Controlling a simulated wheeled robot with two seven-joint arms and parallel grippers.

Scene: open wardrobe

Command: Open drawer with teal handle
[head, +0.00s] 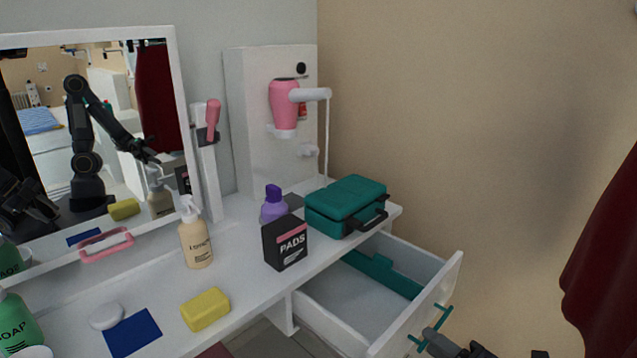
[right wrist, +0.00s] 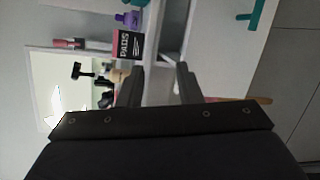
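The white drawer (head: 448,285) under the right end of the dressing table is pulled well out, and its inside looks empty apart from a teal strip along the far side. Its teal handle (head: 430,328) is on the drawer front. The handle also shows at the top right of the right wrist view (right wrist: 252,16). My right gripper (head: 455,345) is low at the bottom edge of the head view, close to the handle. In the right wrist view its fingers (right wrist: 160,78) are apart, with the handle outside the gap between them. My left gripper is not seen directly.
A teal case (head: 345,205), a black pads box (head: 285,243), a purple bottle (head: 273,205), a lotion bottle (head: 195,240) and a yellow sponge (head: 205,309) stand on the tabletop. A mirror (head: 90,130) reflects dark robot arms. A dark red curtain (head: 605,265) hangs at the right.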

